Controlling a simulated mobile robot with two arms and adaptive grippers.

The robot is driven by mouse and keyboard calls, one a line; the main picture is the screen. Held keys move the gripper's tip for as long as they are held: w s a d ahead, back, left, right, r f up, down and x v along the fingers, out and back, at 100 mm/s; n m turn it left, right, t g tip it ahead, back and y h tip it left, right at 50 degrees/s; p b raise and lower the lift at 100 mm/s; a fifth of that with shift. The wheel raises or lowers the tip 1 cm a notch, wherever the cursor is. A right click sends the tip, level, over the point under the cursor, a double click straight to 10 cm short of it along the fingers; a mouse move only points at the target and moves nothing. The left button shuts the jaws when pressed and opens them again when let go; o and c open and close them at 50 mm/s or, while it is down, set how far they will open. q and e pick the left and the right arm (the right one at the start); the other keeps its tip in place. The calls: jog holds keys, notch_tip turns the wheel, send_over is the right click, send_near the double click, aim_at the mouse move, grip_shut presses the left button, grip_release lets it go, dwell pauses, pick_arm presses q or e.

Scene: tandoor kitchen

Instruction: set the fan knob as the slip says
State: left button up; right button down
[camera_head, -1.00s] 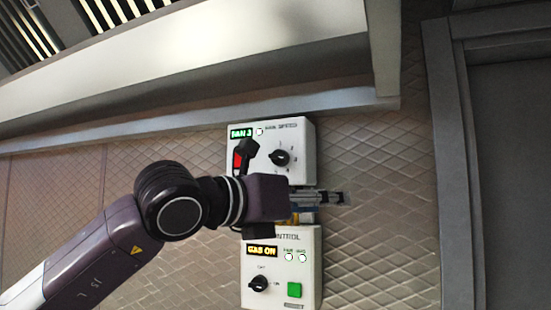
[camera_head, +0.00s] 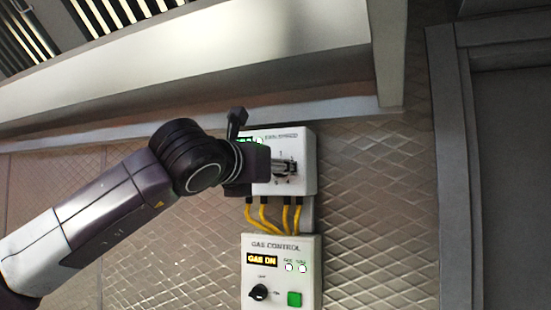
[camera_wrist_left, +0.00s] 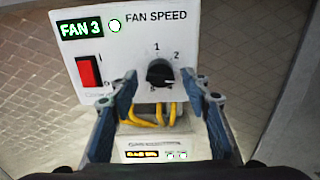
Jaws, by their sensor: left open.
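The white fan speed box (camera_head: 306,150) is on the tiled wall; in the left wrist view its panel (camera_wrist_left: 185,35) fills the upper middle. Its lit green display (camera_wrist_left: 82,28) reads FAN 3. The black fan knob (camera_wrist_left: 160,72) has numbers around it, with 1 and 2 clearly legible. My left gripper (camera_head: 290,167) is open in front of the knob, with its fingertips (camera_wrist_left: 160,79) either side of it in the wrist view. I cannot tell whether they touch it. In the head view the gripper largely covers the knob. No slip is visible. My right gripper is out of view.
A red rocker switch (camera_wrist_left: 89,72) sits left of the knob. Yellow cables (camera_head: 270,215) run down to the gas control box (camera_head: 275,273), which shows GAS ON and has a black knob (camera_head: 258,292) and green button (camera_head: 294,299). A metal hood (camera_head: 230,65) overhangs above.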

pick_arm(q)
jog(key=shift+w+d, duration=0.2)
jog(key=shift+w, duration=0.2)
jog(key=c, duration=1.2)
jog(key=shift+o, duration=0.2)
jog(key=shift+m+b, duration=2.35)
jog(key=shift+m, duration=2.55)
